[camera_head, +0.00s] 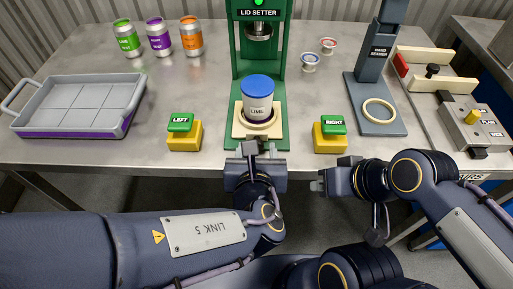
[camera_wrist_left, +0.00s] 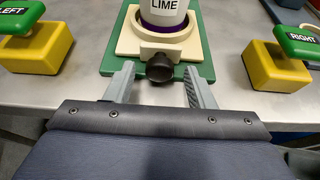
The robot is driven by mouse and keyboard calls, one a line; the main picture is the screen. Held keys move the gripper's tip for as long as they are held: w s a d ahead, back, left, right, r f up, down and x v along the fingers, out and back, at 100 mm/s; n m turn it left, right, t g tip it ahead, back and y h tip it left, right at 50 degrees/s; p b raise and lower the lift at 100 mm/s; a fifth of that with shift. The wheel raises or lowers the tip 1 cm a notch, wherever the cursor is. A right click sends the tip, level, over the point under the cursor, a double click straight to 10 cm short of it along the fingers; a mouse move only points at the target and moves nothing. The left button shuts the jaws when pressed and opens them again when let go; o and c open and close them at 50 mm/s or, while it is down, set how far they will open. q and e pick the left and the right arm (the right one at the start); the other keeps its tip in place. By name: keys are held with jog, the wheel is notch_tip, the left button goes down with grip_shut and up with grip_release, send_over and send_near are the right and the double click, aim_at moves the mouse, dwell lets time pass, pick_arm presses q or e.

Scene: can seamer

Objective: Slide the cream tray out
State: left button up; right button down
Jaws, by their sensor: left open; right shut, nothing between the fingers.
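The cream tray (camera_head: 239,130) sits on the green base of the lid setter and holds a white can labelled LIME with a blue lid (camera_head: 258,86). In the left wrist view the tray (camera_wrist_left: 131,45) has a dark round knob (camera_wrist_left: 159,69) at its front. My left gripper (camera_head: 259,151) is at the tray's front. Its fingers (camera_wrist_left: 158,82) are open, one on each side of the knob, with gaps visible. My right gripper (camera_head: 321,181) is shut and empty, just off the table's front edge, below the right button.
A green-topped LEFT button (camera_head: 181,123) and RIGHT button (camera_head: 333,125) flank the lid setter (camera_head: 244,55). A grey tray (camera_head: 85,97) is at left. Several cans (camera_head: 158,38) stand behind. The hand seamer (camera_head: 376,60) stands at right. The table front beside the buttons is clear.

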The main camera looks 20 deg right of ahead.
pick_arm(q)
jog(key=p+v, duration=0.1)
jog(key=v, duration=0.6)
jog(key=shift+a, duration=0.15)
